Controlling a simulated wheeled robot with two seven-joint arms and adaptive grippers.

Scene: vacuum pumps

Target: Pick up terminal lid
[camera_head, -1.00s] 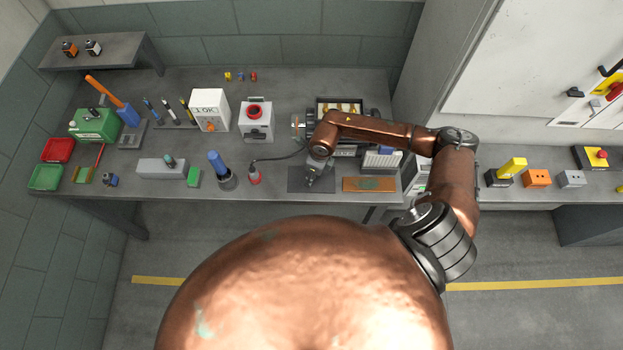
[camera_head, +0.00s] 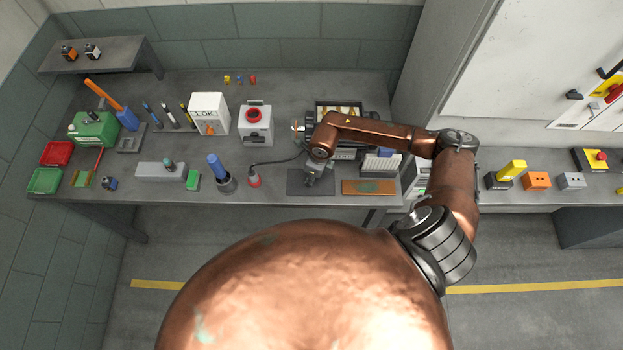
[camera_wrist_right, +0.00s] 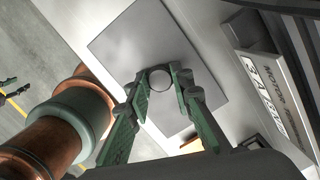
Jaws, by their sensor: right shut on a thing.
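In the head view my right gripper (camera_head: 311,182) is low over a dark grey square mat (camera_head: 296,189) at the bench's front. In the right wrist view its green fingers (camera_wrist_right: 161,82) are shut around a small round grey piece (camera_wrist_right: 160,79), which looks like the terminal lid. The grey mat (camera_wrist_right: 135,40) lies behind it; I cannot tell whether the piece touches the mat. In the head view the arm and gripper hide the piece.
The pump (camera_head: 342,112) stands behind my right arm. An orange-brown board (camera_head: 369,187) lies right of the mat. A red-based item with a cable (camera_head: 254,181) and a blue-handled tool in a dark cup (camera_head: 222,172) stand to its left.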

